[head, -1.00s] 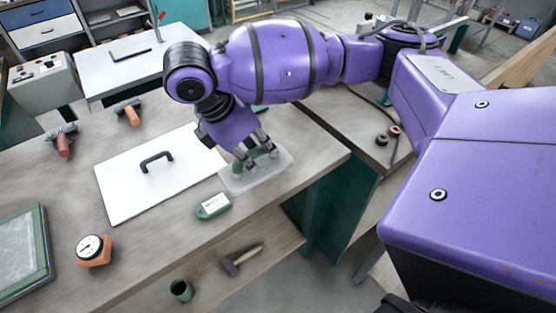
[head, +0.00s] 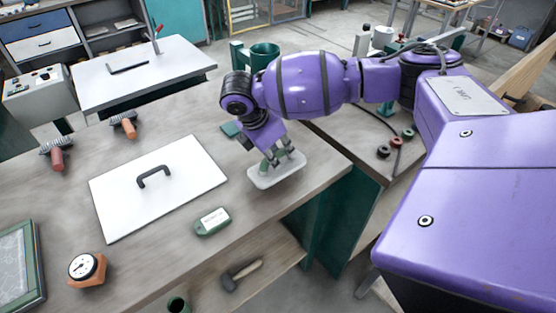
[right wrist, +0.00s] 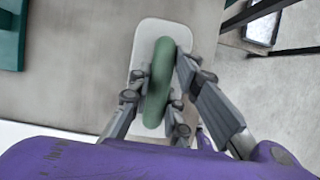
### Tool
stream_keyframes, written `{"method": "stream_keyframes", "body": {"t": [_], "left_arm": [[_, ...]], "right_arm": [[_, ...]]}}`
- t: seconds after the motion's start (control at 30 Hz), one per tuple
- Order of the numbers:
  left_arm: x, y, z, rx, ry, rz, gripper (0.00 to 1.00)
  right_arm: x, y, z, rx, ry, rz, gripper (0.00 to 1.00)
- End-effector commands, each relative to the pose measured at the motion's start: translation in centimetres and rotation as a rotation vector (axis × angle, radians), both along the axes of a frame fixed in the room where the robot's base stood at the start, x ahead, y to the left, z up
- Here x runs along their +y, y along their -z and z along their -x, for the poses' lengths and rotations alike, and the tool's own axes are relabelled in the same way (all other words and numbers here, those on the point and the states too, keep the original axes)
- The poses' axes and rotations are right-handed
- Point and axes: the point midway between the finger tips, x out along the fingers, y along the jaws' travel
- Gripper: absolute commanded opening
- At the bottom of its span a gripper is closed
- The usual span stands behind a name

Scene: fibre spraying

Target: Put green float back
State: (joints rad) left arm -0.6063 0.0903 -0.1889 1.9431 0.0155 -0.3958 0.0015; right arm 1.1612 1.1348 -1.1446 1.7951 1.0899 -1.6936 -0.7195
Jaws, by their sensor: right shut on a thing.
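The green float (head: 262,181) has a pale flat plate with a green bar handle. It is at the right part of the workbench, right of the white board. My right gripper (head: 281,157) is shut on its handle from above. In the right wrist view the green handle (right wrist: 157,80) lies between the fingers, with the pale plate under it. I cannot tell whether the plate touches the bench or is just above it. My left gripper is not in view.
A white board with a black handle (head: 120,205) lies left of the float. A green label block (head: 212,221) is in front, and a small green piece (head: 230,130) is behind. A hammer (head: 240,272) lies on the shelf below.

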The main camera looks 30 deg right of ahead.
Motion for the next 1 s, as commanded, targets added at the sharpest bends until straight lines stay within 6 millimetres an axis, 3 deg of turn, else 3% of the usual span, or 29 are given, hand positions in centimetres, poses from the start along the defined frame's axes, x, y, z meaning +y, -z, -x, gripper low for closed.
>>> {"method": "stream_keyframes", "body": {"t": [0.2, 0.57, 0.6, 0.73, 1.0], "left_arm": [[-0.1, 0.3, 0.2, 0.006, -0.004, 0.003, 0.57], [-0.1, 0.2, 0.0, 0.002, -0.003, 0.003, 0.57], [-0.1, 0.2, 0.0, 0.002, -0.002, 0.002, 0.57], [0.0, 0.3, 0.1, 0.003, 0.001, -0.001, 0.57], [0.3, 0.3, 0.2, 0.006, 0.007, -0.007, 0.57]], "right_arm": [[-0.1, 3.2, 0.0, 0.002, 0.000, 0.001, 0.00], [-0.1, 3.5, 0.0, 0.000, 0.000, 0.001, 0.00], [-0.1, 3.5, -0.1, 0.000, 0.000, 0.001, 0.20], [-0.1, 3.5, 0.0, 0.000, 0.000, 0.001, 0.36], [-0.1, 3.5, 0.0, 0.000, 0.000, 0.001, 0.36]]}}
